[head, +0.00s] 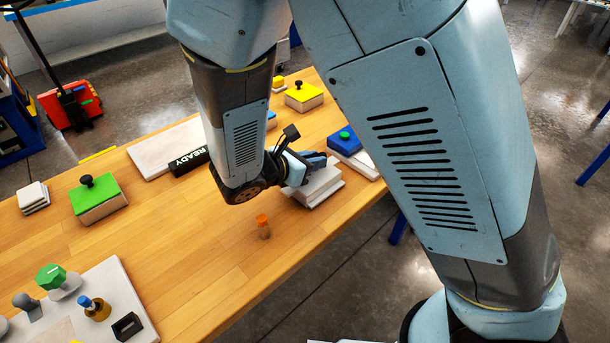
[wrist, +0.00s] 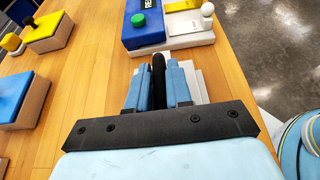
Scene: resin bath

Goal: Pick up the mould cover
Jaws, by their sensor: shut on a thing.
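The mould cover appears to be the pale grey-white slab (head: 322,187) under my gripper (head: 312,162) in the head view. It looks like stepped, stacked plates near the table's right edge. In the wrist view my gripper (wrist: 158,88) points away over the table, its blue fingers shut on a dark upright handle (wrist: 158,68). Part of the white slab (wrist: 197,75) shows beside the fingers. The fingers and wrist hide most of the slab, and I cannot tell whether it touches the table.
A blue block with a green knob (head: 345,142) stands close behind. Green-topped (head: 95,193) and yellow-topped (head: 303,93) boxes stand left and far back. The middle-left wood is clear.

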